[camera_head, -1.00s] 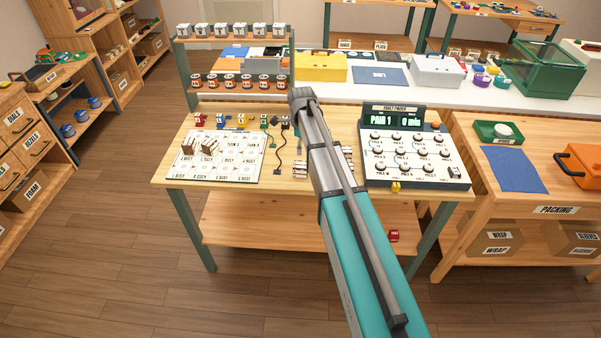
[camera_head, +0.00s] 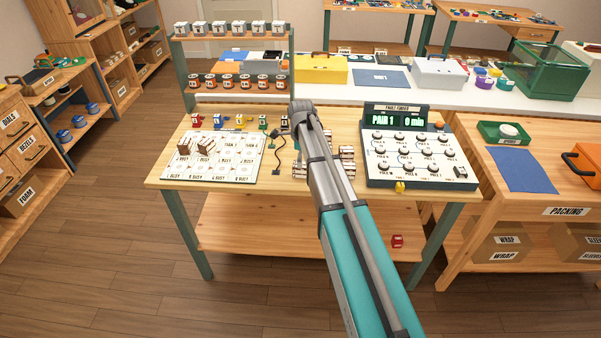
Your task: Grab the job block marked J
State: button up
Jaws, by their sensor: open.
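Two small wooden blocks, one (camera_head: 184,146) and another (camera_head: 206,147), stand on the white card board (camera_head: 222,175) at the left of the workbench. More light blocks with dark marks (camera_head: 347,158) lie just right of my arm, partly covered by it. The letters on all these blocks are too small to read, so I cannot tell which is marked J. My grey and teal arm reaches up over the middle of the bench. Its fingers are not visible; the arm hides whatever lies behind it.
The fault finder panel (camera_head: 421,158) stands right of my arm, with a yellow piece (camera_head: 400,187) at its front edge. A red piece (camera_head: 397,241) sits on the lower shelf. Floor before the bench is clear.

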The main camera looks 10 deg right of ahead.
jog(key=shift+f, duration=0.1)
dwell(0.3)
jog(key=shift+f+b, duration=2.55)
jog(key=shift+b, duration=0.05)
jog(key=c, duration=1.2)
jog(key=shift+a, duration=0.1)
jog(key=shift+r, duration=0.25)
notch_tip(320, 180, up, 2)
jog(key=p, duration=0.2)
jog(key=shift+r+p, duration=0.1)
jog(key=shift+p, duration=0.2)
jog(key=s+r+p, duration=0.3)
jog(key=s, duration=0.1)
jog(key=s+r+p, duration=0.4)
jog(key=s, duration=0.1)
jog(key=s+r+p, duration=0.3)
jog(key=s, duration=0.2)
jog(key=shift+r, duration=0.2)
